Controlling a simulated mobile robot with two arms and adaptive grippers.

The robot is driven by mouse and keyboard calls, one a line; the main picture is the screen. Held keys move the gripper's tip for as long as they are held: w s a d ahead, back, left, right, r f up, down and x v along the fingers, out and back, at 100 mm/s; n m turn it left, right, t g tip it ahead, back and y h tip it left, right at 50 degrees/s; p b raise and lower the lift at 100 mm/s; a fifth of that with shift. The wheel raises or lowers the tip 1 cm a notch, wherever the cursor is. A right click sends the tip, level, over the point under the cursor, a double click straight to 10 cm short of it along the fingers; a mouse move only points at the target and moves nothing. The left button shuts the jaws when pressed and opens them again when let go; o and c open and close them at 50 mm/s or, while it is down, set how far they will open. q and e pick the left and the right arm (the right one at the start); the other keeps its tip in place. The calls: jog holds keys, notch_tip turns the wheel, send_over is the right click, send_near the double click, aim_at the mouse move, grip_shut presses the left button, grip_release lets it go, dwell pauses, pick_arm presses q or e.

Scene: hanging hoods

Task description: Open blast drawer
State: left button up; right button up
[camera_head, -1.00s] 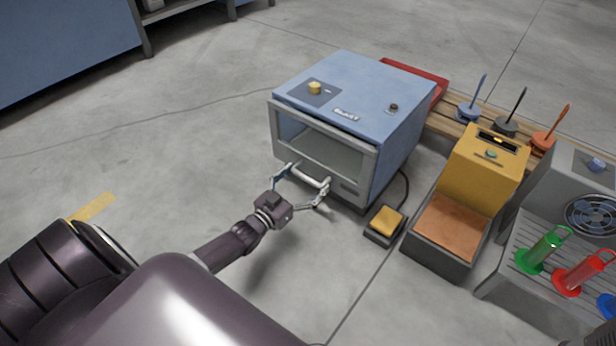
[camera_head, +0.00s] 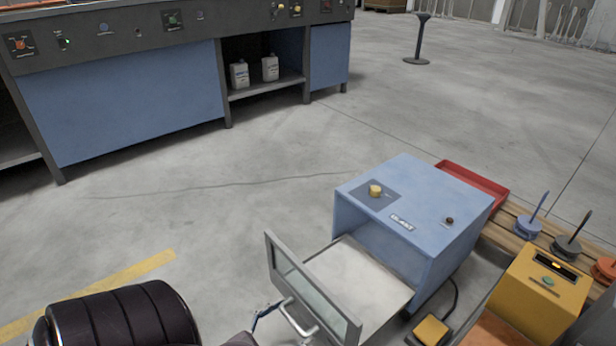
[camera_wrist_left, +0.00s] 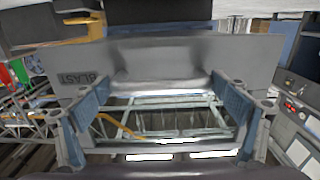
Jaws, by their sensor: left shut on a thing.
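The blue blast box (camera_head: 425,205) stands on the floor, with a yellow knob (camera_head: 375,191) on top. Its drawer (camera_head: 362,280) is pulled out toward me, showing a pale flat interior. The drawer's framed glass front (camera_head: 309,290) stands upright, with a light bar handle (camera_head: 297,318) low on it. My right gripper is not seen.
A yellow pedal (camera_head: 431,330) and a yellow machine (camera_head: 541,283) stand right of the box. A long blue bench (camera_head: 125,105) runs along the back left. The floor left of the box is open.

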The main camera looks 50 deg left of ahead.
pick_arm(q)
jog(key=shift+s+d, duration=0.2)
jog(key=shift+s, duration=0.45)
jog(key=o, duration=1.4)
jog(key=shift+a, duration=0.1)
jog(key=s, duration=1.2)
jog(key=shift+a, duration=0.45)
